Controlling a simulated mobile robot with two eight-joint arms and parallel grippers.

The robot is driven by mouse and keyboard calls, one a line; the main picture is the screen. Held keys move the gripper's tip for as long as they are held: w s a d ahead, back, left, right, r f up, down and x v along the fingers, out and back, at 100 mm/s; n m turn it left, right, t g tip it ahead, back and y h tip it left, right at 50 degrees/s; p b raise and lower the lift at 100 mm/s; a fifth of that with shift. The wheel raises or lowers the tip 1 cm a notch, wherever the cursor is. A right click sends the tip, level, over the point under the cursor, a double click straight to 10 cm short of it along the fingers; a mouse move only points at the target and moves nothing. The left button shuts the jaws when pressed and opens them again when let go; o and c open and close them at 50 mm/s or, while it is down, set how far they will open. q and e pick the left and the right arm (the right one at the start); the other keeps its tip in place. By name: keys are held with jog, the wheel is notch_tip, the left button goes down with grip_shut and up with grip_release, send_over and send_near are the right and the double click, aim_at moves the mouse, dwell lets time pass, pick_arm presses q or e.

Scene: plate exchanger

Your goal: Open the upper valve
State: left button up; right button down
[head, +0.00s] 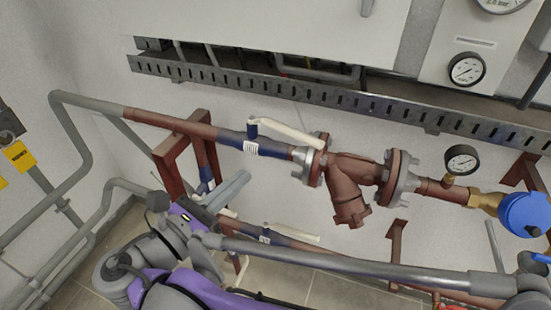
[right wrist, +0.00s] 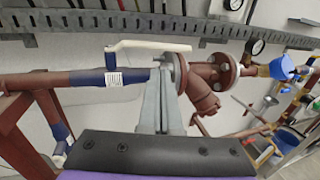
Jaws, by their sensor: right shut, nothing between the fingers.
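The upper valve (head: 238,141) is a blue section with a white label in the upper brown pipe. Its white lever (head: 287,133) starts at a blue stem and reaches right, above the pipe, towards the flange. In the right wrist view the lever (right wrist: 150,45) runs roughly along the pipe. My right gripper (head: 244,176) is shut and empty, below and in front of the upper pipe in the head view. In the right wrist view its fingertips (right wrist: 161,73) appear just below the lever, near the flange; contact cannot be told. My left gripper is not in view.
A lower valve with a white lever (head: 292,232) lies beneath. A brown flanged fitting (head: 352,175) and a gauge (head: 461,159) are to the right. A brown support frame (head: 170,165) stands left. A perforated metal tray (head: 300,88) runs behind, above the pipe.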

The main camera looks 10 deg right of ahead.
aim_at(290, 135)
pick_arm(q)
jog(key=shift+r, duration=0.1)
pick_arm(e)
jog(key=x, duration=1.3)
jog(key=shift+w+d, duration=0.25)
jog(key=shift+w, duration=0.05)
